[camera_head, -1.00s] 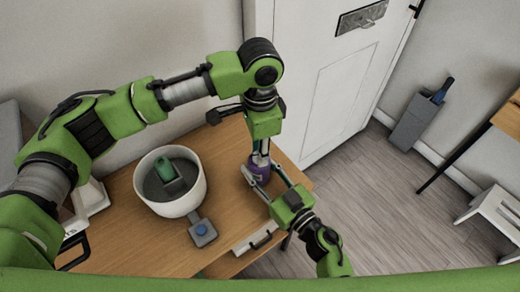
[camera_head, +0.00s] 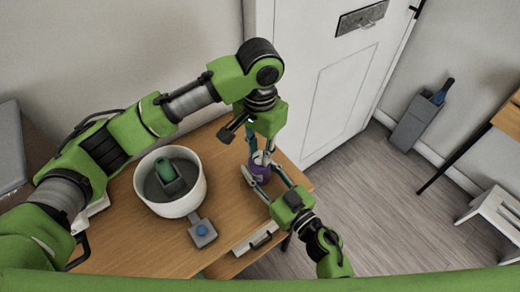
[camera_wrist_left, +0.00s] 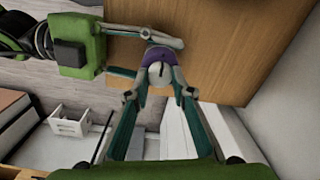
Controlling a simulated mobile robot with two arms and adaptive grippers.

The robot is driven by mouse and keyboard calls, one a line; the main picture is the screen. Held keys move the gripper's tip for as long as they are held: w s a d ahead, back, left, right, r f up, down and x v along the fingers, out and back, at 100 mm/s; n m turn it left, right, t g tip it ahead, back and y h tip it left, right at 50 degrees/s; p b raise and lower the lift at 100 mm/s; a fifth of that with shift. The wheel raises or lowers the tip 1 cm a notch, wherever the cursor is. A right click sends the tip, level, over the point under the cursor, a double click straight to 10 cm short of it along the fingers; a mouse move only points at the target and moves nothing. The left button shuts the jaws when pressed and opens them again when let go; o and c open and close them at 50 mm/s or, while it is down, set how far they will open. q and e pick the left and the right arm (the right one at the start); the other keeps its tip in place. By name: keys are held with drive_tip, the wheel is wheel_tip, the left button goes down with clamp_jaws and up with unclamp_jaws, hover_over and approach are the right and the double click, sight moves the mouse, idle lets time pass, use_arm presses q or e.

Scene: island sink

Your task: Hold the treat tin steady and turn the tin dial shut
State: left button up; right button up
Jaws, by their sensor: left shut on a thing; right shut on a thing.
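The treat tin (camera_head: 259,170) is a small purple tin standing upright near the right edge of the wooden table. It also shows in the left wrist view (camera_wrist_left: 155,54). The fingers hide part of the tin.
A white round pot (camera_head: 172,208) with a green-topped object inside stands on the table (camera_head: 228,180) to the left. A grey block with a blue button (camera_head: 202,232) and a pale black-handled object (camera_head: 257,241) lie near the front. A white door (camera_head: 335,80) stands behind.

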sight(260, 155)
use_arm(q)
drive_tip(key=shift+w, duration=0.1)
drive_tip(key=o, duration=1.1)
drive_tip(key=shift+r, duration=0.1)
wheel_tip(260, 155, up, 12)
use_arm(e)
drive_tip(key=o, duration=1.3)
drive_tip(key=shift+c, duration=0.2)
